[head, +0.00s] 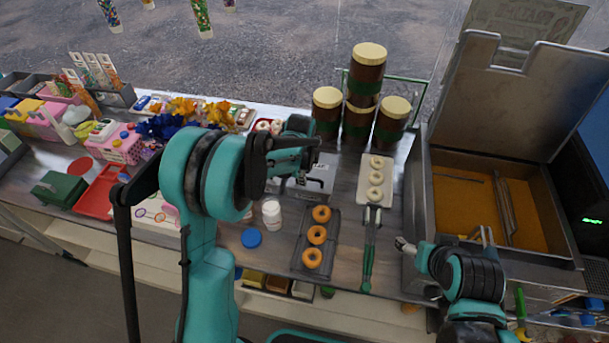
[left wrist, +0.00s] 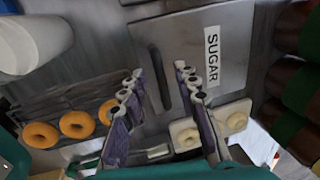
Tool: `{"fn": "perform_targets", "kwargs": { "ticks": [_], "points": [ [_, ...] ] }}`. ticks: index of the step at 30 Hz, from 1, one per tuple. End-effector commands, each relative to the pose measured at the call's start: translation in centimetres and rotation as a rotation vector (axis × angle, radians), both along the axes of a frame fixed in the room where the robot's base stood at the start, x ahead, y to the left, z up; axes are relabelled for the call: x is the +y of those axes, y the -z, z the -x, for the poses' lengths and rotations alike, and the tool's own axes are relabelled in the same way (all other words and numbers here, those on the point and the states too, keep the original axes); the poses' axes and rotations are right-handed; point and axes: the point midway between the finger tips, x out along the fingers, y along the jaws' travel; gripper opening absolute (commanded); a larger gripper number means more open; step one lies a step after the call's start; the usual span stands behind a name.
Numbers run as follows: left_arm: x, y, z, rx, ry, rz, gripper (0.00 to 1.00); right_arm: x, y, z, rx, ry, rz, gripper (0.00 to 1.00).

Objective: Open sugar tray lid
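The sugar tray's grey metal lid (left wrist: 185,30) lies flat and looks shut in the left wrist view, with a white SUGAR label (left wrist: 212,60) and a dark bar handle (left wrist: 160,78). In the head view the sugar tray (head: 322,174) is partly hidden behind my left arm. My left gripper (head: 298,178) is over the tray; in the left wrist view its fingers (left wrist: 158,82) are apart, one on each side of the handle. I cannot tell whether they touch it. My right gripper (head: 445,242) is open and empty by the fryer's front left corner.
Brown jars (head: 327,112) are stacked behind. The fryer (head: 419,200) stands at right.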

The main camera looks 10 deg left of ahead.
Motion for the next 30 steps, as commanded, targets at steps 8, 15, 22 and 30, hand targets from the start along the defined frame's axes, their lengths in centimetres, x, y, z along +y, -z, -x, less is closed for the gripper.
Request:
{"fn": "perform_targets", "kwargs": {
  "ticks": [8,15,22,30],
  "points": [
    [0.0,0.0,0.0,0.0,0.0,0.0,0.12,0.0,0.0,0.0,0.0,0.0,0.0,0.74],
    [0.0,0.0,0.0,0.0,0.0,0.0,0.0,0.0,0.0,0.0,0.0,0.0,0.0,0.74],
    [0.0,-0.5,-0.2,0.027,-0.001,0.0,0.0,0.0,-0.3,0.0,0.0,0.0,0.0,0.74],
    [0.0,-3.0,-1.5,0.143,0.0,0.0,0.0,0.0,-1.6,0.0,0.0,0.0,0.0,0.74]
  ]
}}
